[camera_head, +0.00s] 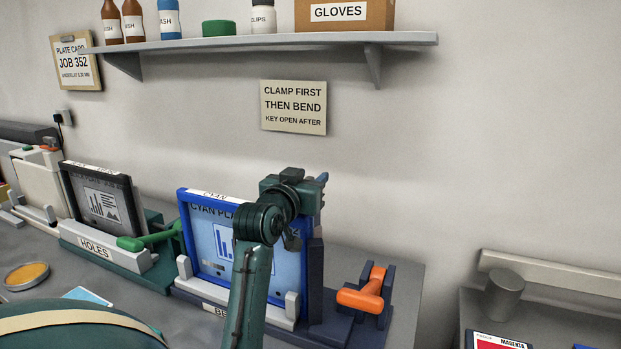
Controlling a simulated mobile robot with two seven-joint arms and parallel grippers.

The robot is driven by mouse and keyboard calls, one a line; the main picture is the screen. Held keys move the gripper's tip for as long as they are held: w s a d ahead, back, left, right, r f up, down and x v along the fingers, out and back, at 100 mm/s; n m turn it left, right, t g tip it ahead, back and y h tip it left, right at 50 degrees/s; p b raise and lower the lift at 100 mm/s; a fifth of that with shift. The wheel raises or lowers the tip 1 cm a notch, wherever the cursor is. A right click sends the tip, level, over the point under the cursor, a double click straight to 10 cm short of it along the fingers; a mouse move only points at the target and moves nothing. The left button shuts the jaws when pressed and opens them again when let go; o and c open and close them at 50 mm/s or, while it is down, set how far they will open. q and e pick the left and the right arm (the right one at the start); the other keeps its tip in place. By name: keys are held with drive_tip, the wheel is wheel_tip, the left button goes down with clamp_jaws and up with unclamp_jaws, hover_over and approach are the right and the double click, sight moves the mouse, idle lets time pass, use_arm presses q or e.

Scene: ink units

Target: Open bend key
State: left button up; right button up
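The bend station has a dark blue base, and its front label (215,310) is partly hidden and starts with "BE". An orange-handled key (362,297) sits on its right end between dark blue uprights, its grip pointing left. A blue-framed cyan plate (208,245) stands upright in the station behind a pale clamp bar. My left gripper (318,186) is above the plate's right side, up and left of the orange key and apart from it. My wrist and forearm cover part of the plate and label. The fingers are too small and turned away to tell their opening. My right gripper is out of view.
A holes station (95,246) with a green handle (147,239) stands to the left. A shelf (260,42) with bottles and a gloves box (343,14) hangs above. A grey cylinder (503,294) stands on the right bench. Space above the orange key looks clear.

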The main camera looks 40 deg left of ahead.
use_arm(q)
drive_tip(key=shift+c, duration=0.5)
clamp_jaws()
drive_tip(key=shift+a, duration=0.1)
